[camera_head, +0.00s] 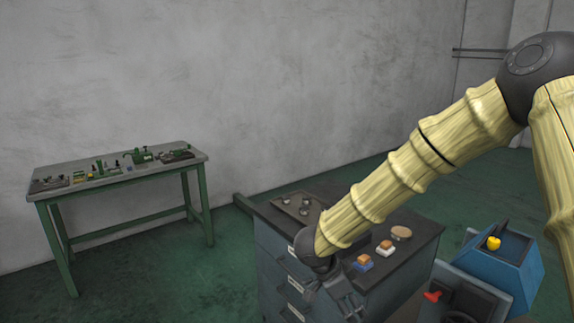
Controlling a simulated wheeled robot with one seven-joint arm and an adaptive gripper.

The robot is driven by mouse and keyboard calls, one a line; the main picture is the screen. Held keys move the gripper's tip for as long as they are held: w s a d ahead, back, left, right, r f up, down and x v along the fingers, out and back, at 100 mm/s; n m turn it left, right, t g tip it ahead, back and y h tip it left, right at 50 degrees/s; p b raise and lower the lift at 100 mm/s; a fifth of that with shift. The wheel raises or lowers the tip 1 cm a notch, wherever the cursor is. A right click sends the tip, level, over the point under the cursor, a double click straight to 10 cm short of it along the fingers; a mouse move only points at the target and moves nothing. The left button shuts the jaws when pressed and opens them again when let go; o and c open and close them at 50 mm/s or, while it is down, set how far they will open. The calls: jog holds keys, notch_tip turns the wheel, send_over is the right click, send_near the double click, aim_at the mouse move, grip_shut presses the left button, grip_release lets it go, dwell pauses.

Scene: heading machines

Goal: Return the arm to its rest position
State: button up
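My arm (415,165), with pale yellow bamboo-like links and dark joints, reaches from the upper right down to the lower middle. My gripper (348,302) hangs at its lower end, in front of the grey drawer cabinet (425,232) and below the level of its top. The gripper points down and to the right. Its fingers are dark and small against the dark cabinet, so I cannot tell whether they are open or shut. I see no object clearly held in it.
On the cabinet top are a tray (283,199) with round metal pieces, two small orange-topped blocks (362,263) (385,248) and a round brown disc (401,233). A blue machine (497,268) with a yellow knob stands right. A green-legged workbench (120,179) stands left, with clear floor between.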

jog(key=s+d+f+n+t, duration=0.1)
jog(key=s+d+f+n, duration=0.15)
jog(key=f, duration=0.45)
jog(key=s+d+f+n+t, duration=0.1)
jog(key=s+d+f+n, duration=0.2)
jog(key=f, duration=0.5)
jog(key=s+d+f+n+t, duration=0.1)
jog(key=s+f+n, duration=0.25)
jog(key=f, duration=0.35)
jog(key=s+f+n+g+y, duration=0.1)
jog(key=s+f+n, duration=0.1)
jog(key=s, duration=0.6)
jog(key=s+f+n+g+y, duration=0.1)
jog(key=s+f+n+y, duration=0.1)
jog(key=s+f, duration=0.3)
jog(key=s+f+n+g+y, duration=0.2)
jog(key=s+f, duration=0.1)
jog(key=s, duration=1)
jog(key=shift+s+d+f, duration=0.15)
jog(key=shift+f, duration=0.1)
